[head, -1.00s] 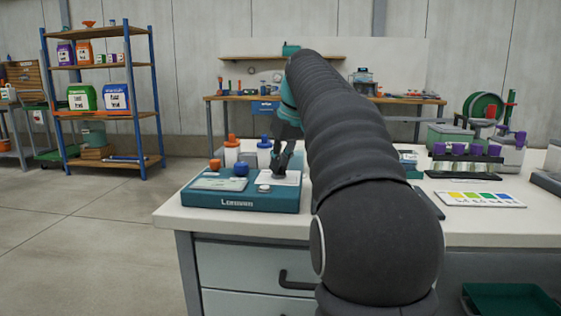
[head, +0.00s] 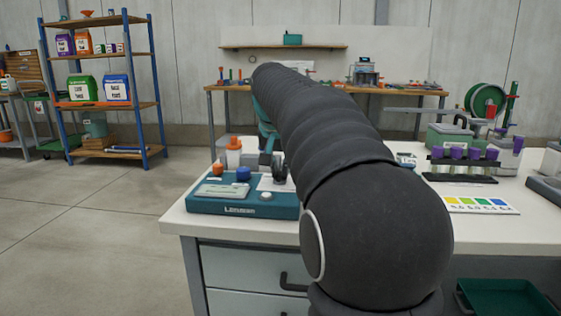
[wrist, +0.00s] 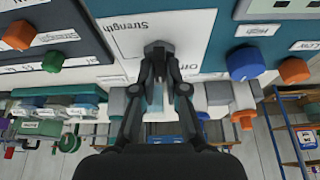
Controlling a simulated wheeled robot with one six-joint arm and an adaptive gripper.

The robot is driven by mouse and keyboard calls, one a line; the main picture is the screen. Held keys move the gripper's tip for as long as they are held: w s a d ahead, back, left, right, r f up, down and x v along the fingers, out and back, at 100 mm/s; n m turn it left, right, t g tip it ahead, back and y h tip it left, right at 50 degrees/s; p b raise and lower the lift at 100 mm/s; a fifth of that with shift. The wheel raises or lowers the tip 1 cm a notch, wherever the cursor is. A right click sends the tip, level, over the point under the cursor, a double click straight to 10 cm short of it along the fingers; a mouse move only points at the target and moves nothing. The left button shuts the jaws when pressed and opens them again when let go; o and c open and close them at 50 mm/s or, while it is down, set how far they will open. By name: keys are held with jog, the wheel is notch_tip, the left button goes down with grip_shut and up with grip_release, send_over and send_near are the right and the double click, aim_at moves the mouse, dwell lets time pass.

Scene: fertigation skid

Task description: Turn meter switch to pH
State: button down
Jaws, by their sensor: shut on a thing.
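The meter (head: 228,207) is a teal box on the near left of the white bench, with a blue knob (head: 243,174), an orange knob (head: 217,169) and a white button (head: 266,196). My gripper (head: 279,175) reaches down onto the white plate on its right side. In the wrist view, my gripper (wrist: 158,78) is shut on a small grey switch (wrist: 158,48) on the white plate (wrist: 190,22). "Strength" is printed upside down left of the switch. Lettering to its right is partly hidden by the fingers. The blue knob (wrist: 245,63) and orange knob (wrist: 293,70) stand to the right.
A rack of purple-capped vials (head: 463,160) and a colour chart (head: 480,205) lie to the right on the bench.

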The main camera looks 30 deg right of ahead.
jog(key=shift+m+g+h+p, duration=0.3)
jog(key=shift+m+p, duration=0.25)
jog(key=shift+m, duration=0.55)
jog(key=c, duration=1.2)
grip_release()
jog(key=shift+r, duration=0.1)
jog(key=v, duration=1.1)
jog(key=shift+a+r, duration=0.15)
jog(key=shift+r, duration=0.15)
jog(key=shift+s, duration=0.1)
